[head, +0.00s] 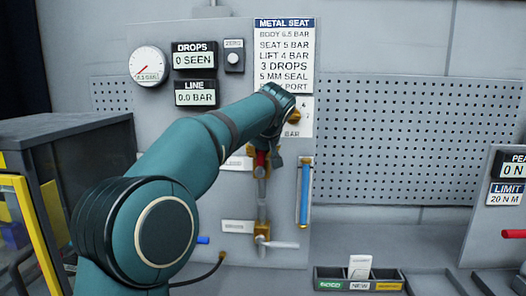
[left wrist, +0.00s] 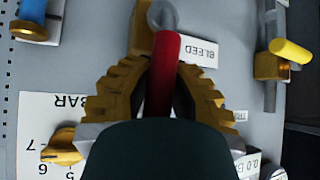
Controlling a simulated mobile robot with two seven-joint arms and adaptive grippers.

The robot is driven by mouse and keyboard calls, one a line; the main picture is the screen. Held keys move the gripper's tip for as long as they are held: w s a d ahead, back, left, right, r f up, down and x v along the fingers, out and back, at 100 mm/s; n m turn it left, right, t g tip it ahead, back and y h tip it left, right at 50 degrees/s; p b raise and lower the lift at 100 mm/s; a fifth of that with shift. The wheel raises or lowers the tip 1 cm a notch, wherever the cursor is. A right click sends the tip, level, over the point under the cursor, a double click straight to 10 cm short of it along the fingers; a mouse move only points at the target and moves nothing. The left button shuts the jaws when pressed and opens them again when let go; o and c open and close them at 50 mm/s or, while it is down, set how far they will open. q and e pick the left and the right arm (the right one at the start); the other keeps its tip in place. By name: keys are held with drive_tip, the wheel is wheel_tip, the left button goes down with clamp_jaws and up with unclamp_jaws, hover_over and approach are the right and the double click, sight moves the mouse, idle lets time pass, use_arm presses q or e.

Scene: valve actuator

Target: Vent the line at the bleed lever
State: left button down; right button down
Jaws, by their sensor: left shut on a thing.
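The bleed lever (left wrist: 164,88) has a red grip on a metal stem and stands out beside a BLEED label (left wrist: 200,52) in the left wrist view. My left gripper (left wrist: 162,68), with ribbed yellow-brown fingers, is shut on the red grip from both sides. In the head view the red lever (head: 261,159) shows only in part, below my left forearm, and the gripper is largely hidden. The LINE display (head: 195,98) reads 0.0 BAR and the DROPS display (head: 194,60) reads 0 SEEN. My right gripper is in neither view.
A round gauge (head: 149,65) sits at the panel's upper left. A brass knob (head: 295,117) is close to my wrist. A blue tube (head: 304,190) and a lower valve handle (head: 281,245) lie below. A parts tray (head: 330,285) is on the bench. The pegboard area is clear.

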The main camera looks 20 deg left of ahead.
use_arm(q)
drive_tip(key=shift+s+a+f, duration=0.1)
idle(0.3)
drive_tip(key=c, duration=0.8)
unclamp_jaws()
drive_tip(key=shift+c, duration=0.2)
drive_tip(key=v, duration=1.2)
